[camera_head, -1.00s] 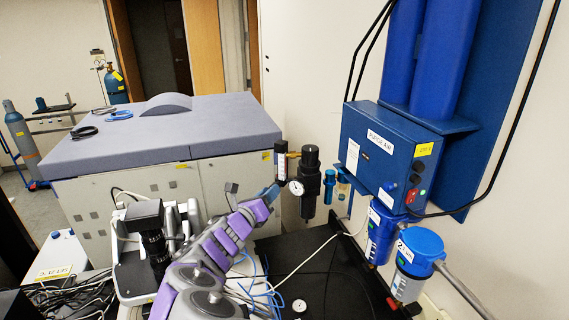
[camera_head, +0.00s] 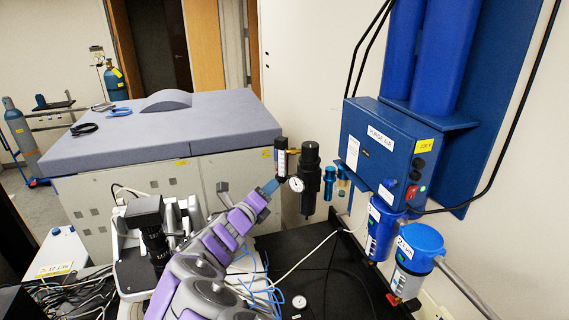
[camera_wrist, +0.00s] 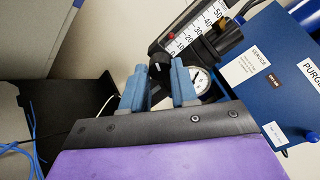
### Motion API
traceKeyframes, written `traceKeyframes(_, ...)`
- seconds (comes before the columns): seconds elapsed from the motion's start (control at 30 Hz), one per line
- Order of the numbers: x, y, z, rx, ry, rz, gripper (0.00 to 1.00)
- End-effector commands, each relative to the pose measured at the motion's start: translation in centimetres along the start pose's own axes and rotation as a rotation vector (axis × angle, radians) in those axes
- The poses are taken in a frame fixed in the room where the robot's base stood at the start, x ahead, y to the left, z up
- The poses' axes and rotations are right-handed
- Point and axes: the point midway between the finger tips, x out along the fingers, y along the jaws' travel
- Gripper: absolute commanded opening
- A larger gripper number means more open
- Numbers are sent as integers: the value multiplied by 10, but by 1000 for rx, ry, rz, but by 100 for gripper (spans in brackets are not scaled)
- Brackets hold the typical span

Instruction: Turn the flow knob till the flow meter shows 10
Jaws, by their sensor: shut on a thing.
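The flow meter (camera_wrist: 194,33) is a white scale with black numbers on a black body, tilted in the wrist view. A red float (camera_wrist: 171,37) sits beside its low end, near the 0 and 10 marks; I cannot read it exactly. In the head view the flow meter (camera_head: 281,157) stands upright and its scale is too small to read. My gripper (camera_wrist: 159,88) has blue fingers shut on the dark flow knob (camera_wrist: 158,72) below the scale. The fingers hide part of the knob. In the head view my gripper (camera_head: 271,186) reaches the flow meter's lower end.
A round white pressure gauge (camera_wrist: 200,80) is right behind the right finger. A black regulator (camera_head: 310,175) stands beside the flow meter. The blue purge air box (camera_head: 390,150) is on the right wall. A black table (camera_head: 335,265) with hoses lies below.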

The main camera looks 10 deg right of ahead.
Motion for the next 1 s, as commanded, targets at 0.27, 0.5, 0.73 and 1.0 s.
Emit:
traceKeyframes(0.27,-2,4,1,0,-4,10,0)
traceKeyframes(0.5,-2,4,1,0,-4,10,0)
traceKeyframes(0.73,-2,4,1,0,-3,10,33)
traceKeyframes(1.0,0,-1,-2,3,-1,6,54)
